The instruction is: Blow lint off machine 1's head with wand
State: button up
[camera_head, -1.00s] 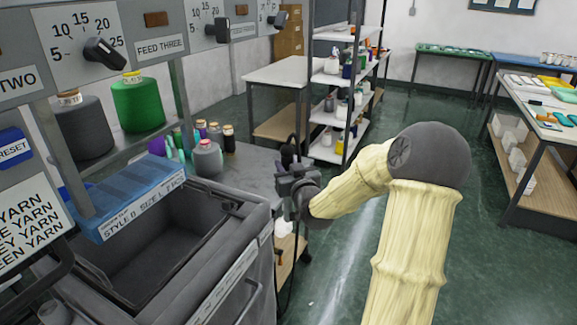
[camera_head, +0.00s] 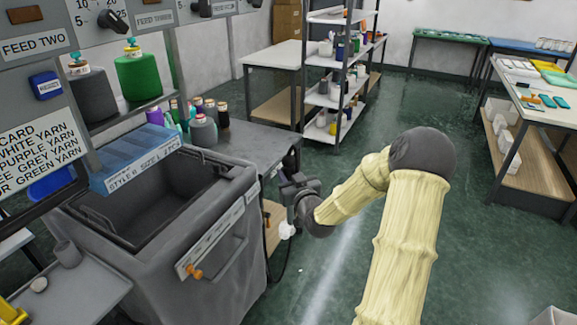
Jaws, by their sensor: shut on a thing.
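My gripper (camera_head: 296,190) is beside the right side of the grey bin, by the end of the grey side table. It is shut on a dark thing, which looks like the wand; its outline merges with the dark fingers. A thin black hose (camera_head: 284,262) hangs below the gripper toward the floor. I cannot make out the wand's tip. No machine head marked 1 is legible, and I cannot see any lint. The machine frame with dial panels (camera_head: 35,45) labelled FEED TWO and FEED THREE stands at the left.
A grey bin (camera_head: 228,262) with a blue tray (camera_head: 135,160) stands at left front. Grey and green yarn cones (camera_head: 138,75) sit on the machine shelf. Smaller cones stand on the side table (camera_head: 260,148). A shelf rack (camera_head: 345,95) is behind. Green floor (camera_head: 400,110) is open at centre.

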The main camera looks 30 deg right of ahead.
jog(key=s+a+f, duration=0.3)
jog(key=f, duration=0.5)
jog(key=s+a+f+y, duration=0.1)
jog(key=s+a+f, duration=0.2)
jog(key=f, duration=0.6)
jog(key=s+a+f, duration=0.3)
jog(key=a+f, duration=0.1)
jog(key=f, duration=0.4)
jog(key=shift+s+a+f+n+y, duration=0.15)
jog(key=shift+a+n+y, duration=0.15)
jog(key=shift+a, duration=0.05)
